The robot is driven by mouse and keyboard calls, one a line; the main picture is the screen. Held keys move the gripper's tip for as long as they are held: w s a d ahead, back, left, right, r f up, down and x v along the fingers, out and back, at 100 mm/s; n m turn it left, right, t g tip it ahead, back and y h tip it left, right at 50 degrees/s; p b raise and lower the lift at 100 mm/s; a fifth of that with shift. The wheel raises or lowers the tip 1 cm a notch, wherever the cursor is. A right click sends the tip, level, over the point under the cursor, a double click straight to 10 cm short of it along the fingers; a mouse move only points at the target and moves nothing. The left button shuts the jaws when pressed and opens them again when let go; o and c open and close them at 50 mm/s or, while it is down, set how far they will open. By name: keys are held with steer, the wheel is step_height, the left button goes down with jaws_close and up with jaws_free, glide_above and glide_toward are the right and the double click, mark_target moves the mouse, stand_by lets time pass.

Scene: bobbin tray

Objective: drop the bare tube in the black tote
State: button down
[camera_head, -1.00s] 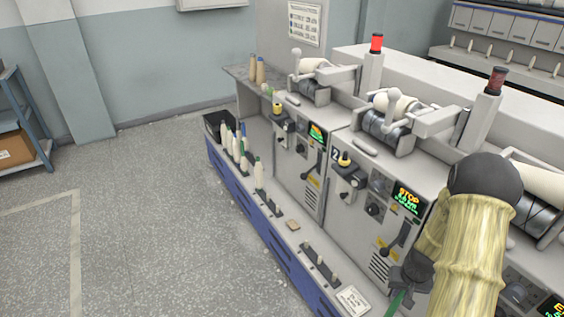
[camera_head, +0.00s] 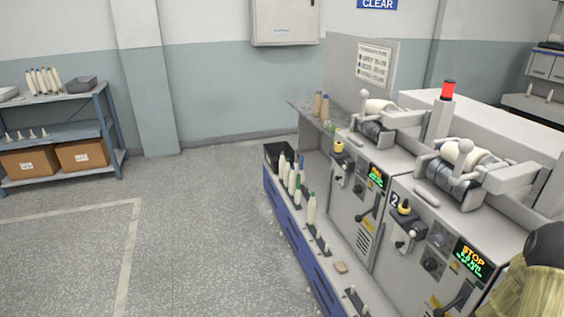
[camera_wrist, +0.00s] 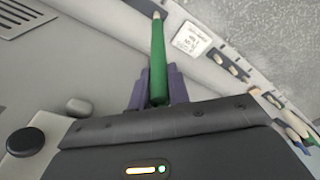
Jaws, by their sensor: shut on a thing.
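In the wrist view my gripper (camera_wrist: 152,92) is shut on a slim green tube (camera_wrist: 158,62) with a pale tip. No yarn shows on it. The tube points away from the palm, above the machine's ledge. In the head view the gripper and the tube are out of frame; only part of my arm shows at the lower right. The black tote (camera_head: 272,154) stands at the far left end of the machine's ledge, behind the row of bobbins. Its inside is mostly hidden.
Several bobbins (camera_head: 297,180) stand on the ledge just before the tote. Short pegs and a small tan block (camera_head: 341,267) lie nearer. Machine heads with levers (camera_head: 400,215) jut out on the right. A shelf (camera_head: 60,130) stands at the far left. The floor (camera_head: 190,220) is clear.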

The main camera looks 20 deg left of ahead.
steer(key=s+a+f+p, duration=0.1)
steer(key=a+f+p, duration=0.2)
steer(key=a+p, duration=0.3)
steer(key=s+a+f+n+p, duration=0.1)
steer(key=a+f+p, duration=0.2)
steer(key=a+p, duration=0.3)
steer(key=shift+a, duration=0.7)
